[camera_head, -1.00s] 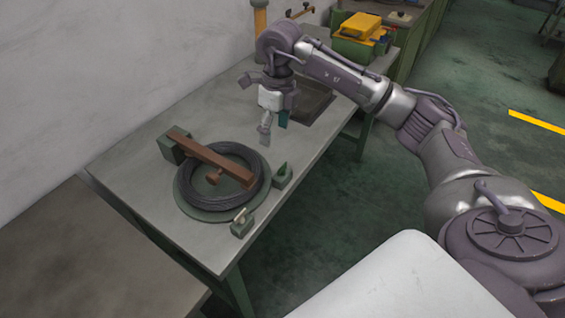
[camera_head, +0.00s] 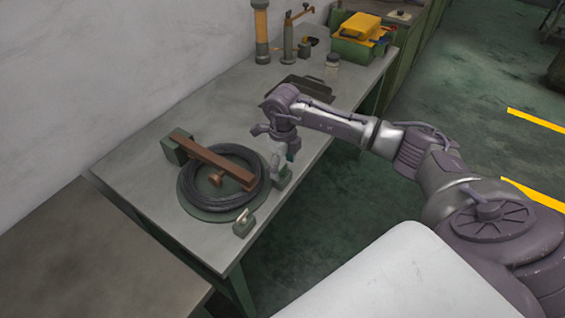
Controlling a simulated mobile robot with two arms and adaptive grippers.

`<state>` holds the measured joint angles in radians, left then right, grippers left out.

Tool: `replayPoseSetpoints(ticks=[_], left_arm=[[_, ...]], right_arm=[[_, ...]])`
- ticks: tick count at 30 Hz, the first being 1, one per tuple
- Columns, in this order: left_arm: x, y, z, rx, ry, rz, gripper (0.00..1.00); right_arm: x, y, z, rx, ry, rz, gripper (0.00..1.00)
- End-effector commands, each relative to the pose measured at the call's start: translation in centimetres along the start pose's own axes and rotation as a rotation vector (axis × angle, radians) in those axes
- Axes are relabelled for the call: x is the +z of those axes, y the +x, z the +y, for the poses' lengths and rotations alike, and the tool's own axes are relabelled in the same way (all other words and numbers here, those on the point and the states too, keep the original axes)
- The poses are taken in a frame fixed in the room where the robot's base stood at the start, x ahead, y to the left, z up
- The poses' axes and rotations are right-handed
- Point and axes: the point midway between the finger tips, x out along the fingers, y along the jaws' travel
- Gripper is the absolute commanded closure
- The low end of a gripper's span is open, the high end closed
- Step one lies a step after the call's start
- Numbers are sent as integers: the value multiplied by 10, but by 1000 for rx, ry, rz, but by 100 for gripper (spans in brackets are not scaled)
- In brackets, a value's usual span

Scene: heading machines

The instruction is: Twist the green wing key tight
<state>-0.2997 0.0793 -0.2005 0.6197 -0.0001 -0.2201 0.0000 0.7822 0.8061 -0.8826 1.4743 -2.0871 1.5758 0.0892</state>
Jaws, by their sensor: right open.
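The green wing key is mostly hidden behind my right gripper; its green block (camera_head: 285,183) shows at the right edge of the round plate on the bench. My right gripper (camera_head: 281,167) is open and points down right over this block. One finger hangs at the block's left side; I cannot tell whether it touches the key. My left gripper is not in view.
A black coil (camera_head: 184,190) lies on a round green plate under a brown wooden bar (camera_head: 215,160). A dark tray (camera_head: 300,86), a jar (camera_head: 332,68) and a yellow-topped green box (camera_head: 360,38) stand farther back.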

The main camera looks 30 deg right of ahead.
Motion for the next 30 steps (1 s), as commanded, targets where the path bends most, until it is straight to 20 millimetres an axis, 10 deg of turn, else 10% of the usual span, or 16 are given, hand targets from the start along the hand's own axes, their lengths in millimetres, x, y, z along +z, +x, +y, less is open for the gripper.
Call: replayPoseSetpoints(ticks=[9, 20, 30], left_arm=[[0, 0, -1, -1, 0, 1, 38], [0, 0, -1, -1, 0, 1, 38], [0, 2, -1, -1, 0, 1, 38]], right_arm=[[0, 3, 0, 0, -1, 0, 29], [0, 3, 0, 0, 0, 0, 89], [0, 3, 0, -1, 51, -1, 89]])
